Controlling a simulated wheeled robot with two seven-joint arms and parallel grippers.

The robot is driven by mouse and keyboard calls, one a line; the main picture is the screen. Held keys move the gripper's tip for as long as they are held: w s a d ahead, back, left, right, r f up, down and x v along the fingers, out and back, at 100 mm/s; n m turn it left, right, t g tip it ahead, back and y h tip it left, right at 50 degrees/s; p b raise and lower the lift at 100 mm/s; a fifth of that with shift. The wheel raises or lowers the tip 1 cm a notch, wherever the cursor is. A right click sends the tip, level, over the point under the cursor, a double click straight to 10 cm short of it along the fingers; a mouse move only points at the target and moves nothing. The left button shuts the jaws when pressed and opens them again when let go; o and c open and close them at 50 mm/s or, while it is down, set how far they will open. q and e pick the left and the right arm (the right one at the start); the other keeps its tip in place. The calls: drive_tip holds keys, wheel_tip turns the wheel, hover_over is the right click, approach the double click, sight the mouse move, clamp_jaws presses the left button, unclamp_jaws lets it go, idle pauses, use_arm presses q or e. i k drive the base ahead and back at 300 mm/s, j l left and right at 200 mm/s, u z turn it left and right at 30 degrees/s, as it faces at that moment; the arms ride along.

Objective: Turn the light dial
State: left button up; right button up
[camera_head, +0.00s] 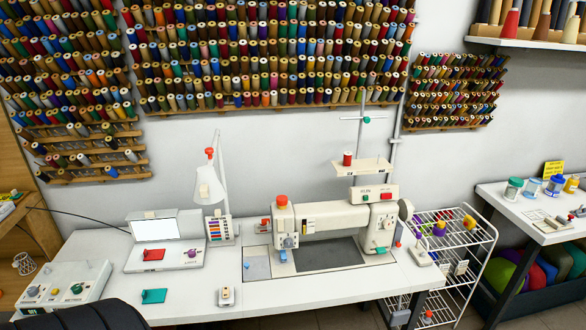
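Neither of my grippers shows in the head view. No dial is clearly marked as the light dial at this size. A white desk lamp (209,187) stands on the white table, with a small panel of coloured strips (219,229) at its base.
An open white case (165,252) with a red piece stands left of the lamp. A teal piece (154,296) and a small white device (226,297) lie near the table's front edge. A black ribbed shape (75,318) covers the lower left. A wire rack (455,255) stands at right.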

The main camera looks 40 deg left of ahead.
sight(192, 254)
drive_tip(key=u, duration=2.2)
